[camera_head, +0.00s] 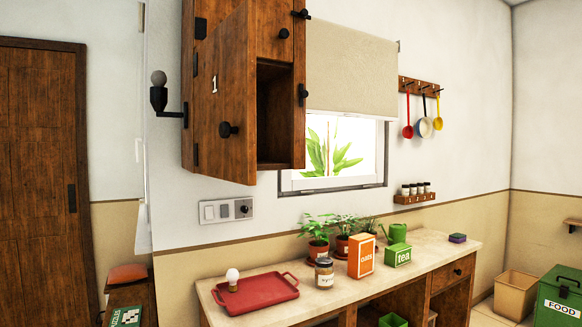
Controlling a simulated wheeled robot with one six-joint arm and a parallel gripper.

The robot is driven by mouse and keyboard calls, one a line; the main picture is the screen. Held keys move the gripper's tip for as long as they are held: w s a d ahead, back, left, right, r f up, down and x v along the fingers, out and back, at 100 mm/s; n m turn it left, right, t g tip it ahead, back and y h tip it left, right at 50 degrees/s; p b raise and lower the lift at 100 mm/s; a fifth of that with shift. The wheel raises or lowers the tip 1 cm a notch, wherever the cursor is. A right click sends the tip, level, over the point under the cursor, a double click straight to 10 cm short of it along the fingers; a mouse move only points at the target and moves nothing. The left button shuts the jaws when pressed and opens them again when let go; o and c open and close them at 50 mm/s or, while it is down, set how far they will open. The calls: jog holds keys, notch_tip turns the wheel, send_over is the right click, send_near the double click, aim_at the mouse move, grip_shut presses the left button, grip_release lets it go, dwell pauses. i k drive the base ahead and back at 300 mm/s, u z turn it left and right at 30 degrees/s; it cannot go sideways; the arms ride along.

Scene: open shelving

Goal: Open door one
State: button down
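The rest of the inside is hidden behind the door. My gripper is not in view.
A wall lamp (158,92) sticks out left of the cabinet. Below, a counter (330,290) holds a red tray (258,293), potted plants (318,232), a jar (324,272) and boxes (361,256). A switch panel (226,210) is on the wall under the cabinet.

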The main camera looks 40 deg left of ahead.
aim_at(224, 64)
jog(key=u, duration=0.2)
jog(key=i, duration=0.75)
jog(key=u, duration=0.85)
jog(key=i, duration=0.65)
jog(key=u, duration=0.6)
